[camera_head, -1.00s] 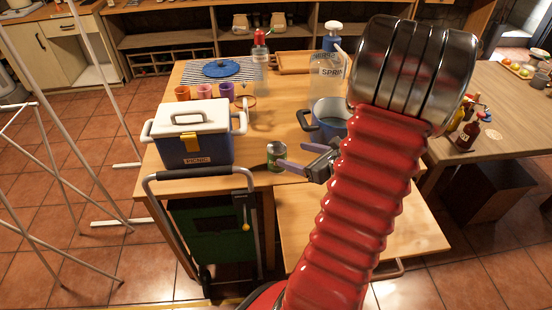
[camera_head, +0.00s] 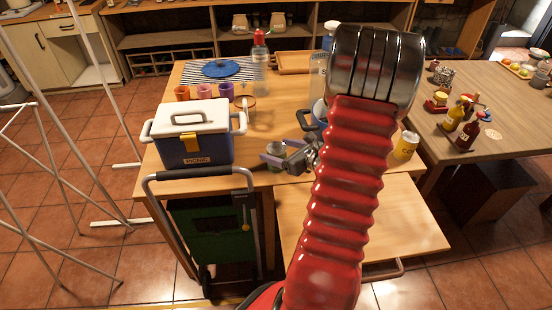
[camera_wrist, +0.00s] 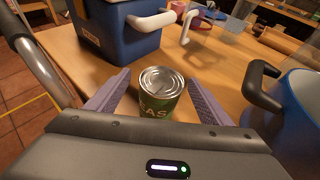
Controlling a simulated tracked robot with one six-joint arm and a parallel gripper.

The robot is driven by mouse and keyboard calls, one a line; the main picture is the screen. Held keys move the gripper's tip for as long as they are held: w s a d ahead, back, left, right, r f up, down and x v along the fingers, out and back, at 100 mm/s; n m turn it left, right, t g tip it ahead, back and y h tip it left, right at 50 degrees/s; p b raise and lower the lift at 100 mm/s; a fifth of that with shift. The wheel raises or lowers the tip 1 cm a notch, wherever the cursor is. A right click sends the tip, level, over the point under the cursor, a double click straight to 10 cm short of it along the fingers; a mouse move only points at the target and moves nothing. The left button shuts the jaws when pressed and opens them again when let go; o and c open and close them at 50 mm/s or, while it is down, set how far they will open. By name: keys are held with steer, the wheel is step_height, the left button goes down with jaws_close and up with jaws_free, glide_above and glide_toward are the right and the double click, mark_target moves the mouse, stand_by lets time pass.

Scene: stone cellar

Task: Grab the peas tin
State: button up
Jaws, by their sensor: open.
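The peas tin (camera_wrist: 160,92) is a small green can with a bare metal lid, upright on the wooden table. In the wrist view it stands between the two purple-grey fingers of my gripper (camera_wrist: 158,98), with part of its label showing. The fingers are open, one on each side, and I see no clear grip on the tin. In the head view my gripper (camera_head: 279,157) is at the table's front edge, and the tin (camera_head: 277,147) is largely hidden behind its fingers.
A blue and white picnic cooler (camera_head: 193,147) stands left of the tin, and a blue pot (camera_wrist: 300,105) with a dark handle stands right. A folded cart (camera_head: 215,235) stands before the table. A yellow tin (camera_head: 405,146) sits at the right. An open drawer (camera_head: 365,225) juts out in front.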

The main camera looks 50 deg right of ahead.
mark_target(269, 146)
steer(key=shift+x, duration=2.6)
steer(key=shift+d+r, duration=0.15)
steer(key=c, duration=1.5)
steer(key=shift+o, duration=0.2)
steer(key=shift+r, duration=0.1)
step_height(269, 146, up, 10)
